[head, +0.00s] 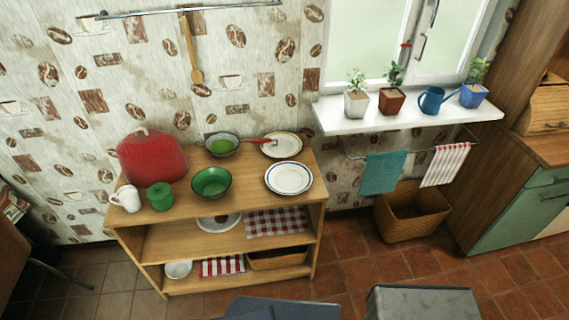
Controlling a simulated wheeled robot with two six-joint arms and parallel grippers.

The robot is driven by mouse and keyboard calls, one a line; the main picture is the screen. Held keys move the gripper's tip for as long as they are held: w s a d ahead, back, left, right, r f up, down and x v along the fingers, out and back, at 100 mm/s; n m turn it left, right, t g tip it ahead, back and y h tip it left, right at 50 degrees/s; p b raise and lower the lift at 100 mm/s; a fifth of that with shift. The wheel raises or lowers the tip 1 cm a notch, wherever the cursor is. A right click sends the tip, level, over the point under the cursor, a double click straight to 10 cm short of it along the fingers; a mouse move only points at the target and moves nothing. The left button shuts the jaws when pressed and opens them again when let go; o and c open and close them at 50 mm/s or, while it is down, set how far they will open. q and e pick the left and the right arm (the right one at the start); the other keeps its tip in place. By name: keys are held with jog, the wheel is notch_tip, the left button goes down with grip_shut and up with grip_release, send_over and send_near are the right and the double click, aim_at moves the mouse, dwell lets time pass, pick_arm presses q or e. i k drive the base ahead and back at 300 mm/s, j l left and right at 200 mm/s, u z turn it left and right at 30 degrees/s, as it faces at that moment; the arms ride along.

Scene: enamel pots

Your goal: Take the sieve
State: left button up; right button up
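What looks like the sieve (222,145) is at the back of the wooden shelf unit's top (250,175). It is a round, dark-rimmed bowl shape with green showing inside. A red handle points right from it and reaches over the edge of a plate (282,145). Whether the green is part of it or something seen through or in it, I cannot tell. Neither of my grippers shows in the head view.
A red bread bin (152,158), white mug (127,198), green canister (160,196), green bowl (211,182) and blue-rimmed plate (289,178) crowd around it. Potted plants stand on the windowsill (410,118) to the right. A wicker basket (412,213) sits on the tiled floor.

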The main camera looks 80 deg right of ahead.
aim_at(222, 144)
jog(key=z, duration=2.95)
